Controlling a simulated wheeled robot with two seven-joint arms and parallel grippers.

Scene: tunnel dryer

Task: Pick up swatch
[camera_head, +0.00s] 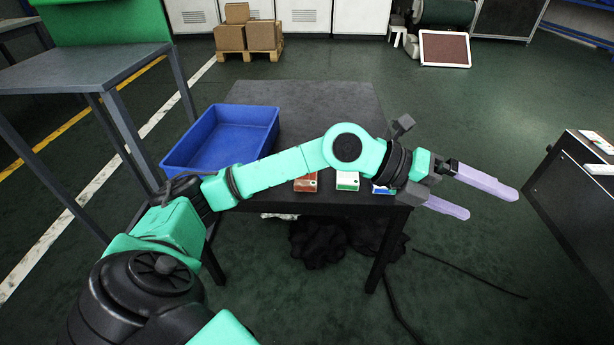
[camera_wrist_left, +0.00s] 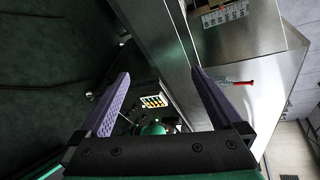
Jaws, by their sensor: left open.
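Three small swatch-like pieces lie on the dark table (camera_head: 310,100) near its front edge. One is red-brown (camera_head: 305,184), one is green and white (camera_head: 347,181), and one is blue (camera_head: 381,189), partly hidden by my left arm. My left gripper (camera_head: 487,203) is open and empty, past the table's right edge and above the floor. Its two pale purple fingers are spread apart and also show in the left wrist view (camera_wrist_left: 160,76), with nothing between them. My right gripper is not in view.
A blue bin (camera_head: 171,163) stands on the table's left side. A grey workbench (camera_head: 80,62) is at the left. A dark cabinet (camera_head: 570,200) with white items stands at the right. Black cloth (camera_head: 318,243) lies under the table. Boxes on a pallet (camera_head: 247,38) are at the back.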

